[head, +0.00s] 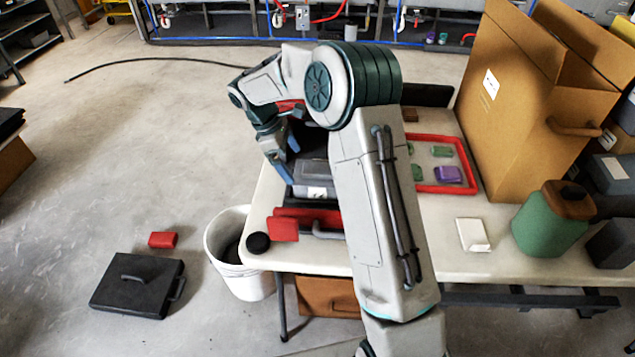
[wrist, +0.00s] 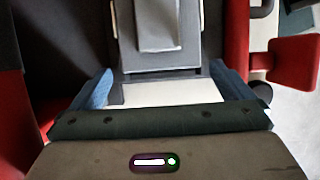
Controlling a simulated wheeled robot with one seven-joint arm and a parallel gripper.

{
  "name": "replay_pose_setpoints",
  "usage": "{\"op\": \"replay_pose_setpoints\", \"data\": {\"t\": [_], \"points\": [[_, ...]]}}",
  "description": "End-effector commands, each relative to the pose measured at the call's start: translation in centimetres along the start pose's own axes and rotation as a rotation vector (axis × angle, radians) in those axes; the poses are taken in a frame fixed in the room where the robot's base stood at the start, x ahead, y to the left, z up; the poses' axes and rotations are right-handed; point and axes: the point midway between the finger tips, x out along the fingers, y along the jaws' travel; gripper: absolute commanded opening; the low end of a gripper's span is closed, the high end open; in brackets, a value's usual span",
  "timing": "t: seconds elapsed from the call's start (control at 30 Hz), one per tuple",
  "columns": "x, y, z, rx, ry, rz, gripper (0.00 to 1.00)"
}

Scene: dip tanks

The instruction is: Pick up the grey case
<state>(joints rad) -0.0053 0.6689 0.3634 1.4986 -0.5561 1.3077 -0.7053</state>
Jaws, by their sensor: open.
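The grey case (head: 313,173) lies on the white table, partly hidden behind my arm in the head view. A white label shows on its near side. My gripper (head: 288,158) is open, with blue fingers pointing down close to the left end of the case. In the wrist view, the grey case (wrist: 160,58) is in line with the gap between the two blue fingers (wrist: 160,76), with a raised grey part on top. A finger stands on each side, and the gap between them holds nothing that I can see gripped. Whether the fingers touch the case cannot be told.
Red cases (head: 284,229) lie at the table's near left edge, beside a black round thing (head: 258,243). A red tray (head: 440,187) holds small items. A cardboard box (head: 525,100) stands at right. A white bucket (head: 236,270) and black case (head: 138,285) are on the floor.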

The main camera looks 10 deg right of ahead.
Motion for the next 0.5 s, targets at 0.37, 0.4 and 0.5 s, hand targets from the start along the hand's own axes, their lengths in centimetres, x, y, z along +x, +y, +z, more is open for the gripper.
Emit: {"op": "replay_pose_setpoints", "data": {"t": [0.37,0.4,0.5], "points": [[2.0,0.0,5.0,0.001,0.0,-0.001,1.0],[2.2,0.0,5.1,0.001,0.0,-0.001,1.0],[3.4,0.0,5.1,0.0,-0.001,-0.002,1.0]]}}
